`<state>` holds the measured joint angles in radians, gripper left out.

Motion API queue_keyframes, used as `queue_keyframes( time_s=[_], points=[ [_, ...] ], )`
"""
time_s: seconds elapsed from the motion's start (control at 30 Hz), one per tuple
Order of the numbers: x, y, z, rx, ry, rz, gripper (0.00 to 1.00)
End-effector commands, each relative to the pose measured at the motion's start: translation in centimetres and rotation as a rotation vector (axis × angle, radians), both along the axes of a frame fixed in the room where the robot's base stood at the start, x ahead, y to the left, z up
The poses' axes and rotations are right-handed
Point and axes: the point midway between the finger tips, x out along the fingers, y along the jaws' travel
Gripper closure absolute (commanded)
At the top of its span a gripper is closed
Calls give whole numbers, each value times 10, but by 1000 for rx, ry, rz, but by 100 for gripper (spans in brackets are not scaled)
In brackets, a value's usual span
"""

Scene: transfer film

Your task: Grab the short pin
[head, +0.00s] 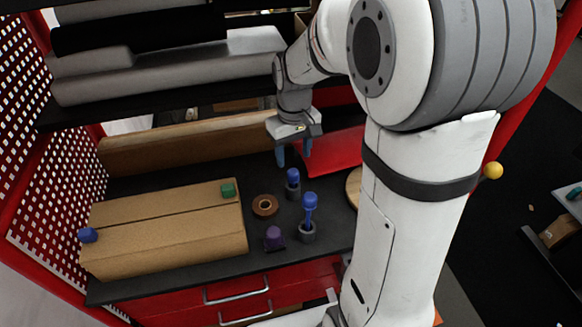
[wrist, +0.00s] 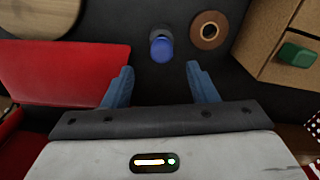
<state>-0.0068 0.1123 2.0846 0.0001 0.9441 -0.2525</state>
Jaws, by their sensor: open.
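The short pin (head: 293,175) is blue and stands upright in a small grey holder (head: 293,191) on the dark worktop. It also shows in the wrist view (wrist: 161,48), just beyond the gap between my fingertips. A taller blue pin (head: 310,203) stands in another grey holder (head: 307,232) nearer the front edge. My gripper (head: 294,152) points down behind the short pin, above the worktop. Its two blue fingers are apart and empty, as the wrist view (wrist: 159,70) also shows. I cannot tell the exact height of the fingertips over the pin.
A brown tape roll (head: 265,205) lies left of the pins, with a purple piece (head: 274,238) in front. A cardboard box (head: 165,250) with green (head: 228,190) and blue (head: 88,235) pieces stands left. A red sheet (head: 335,160) and a wooden disc (head: 353,188) lie right.

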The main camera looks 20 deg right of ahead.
Motion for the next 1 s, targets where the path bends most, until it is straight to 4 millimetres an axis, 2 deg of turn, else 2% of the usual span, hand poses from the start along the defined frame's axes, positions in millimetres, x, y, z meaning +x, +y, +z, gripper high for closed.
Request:
queue_keyframes(
  time_s=[0.5, 0.8, 1.0],
  points=[
    [-4, 2, -66, 0, 5, 1, 47],
    [-4, 3, -72, 0, 0, 1, 47],
    [-4, 3, -72, 0, 0, 2, 63]
  ],
)
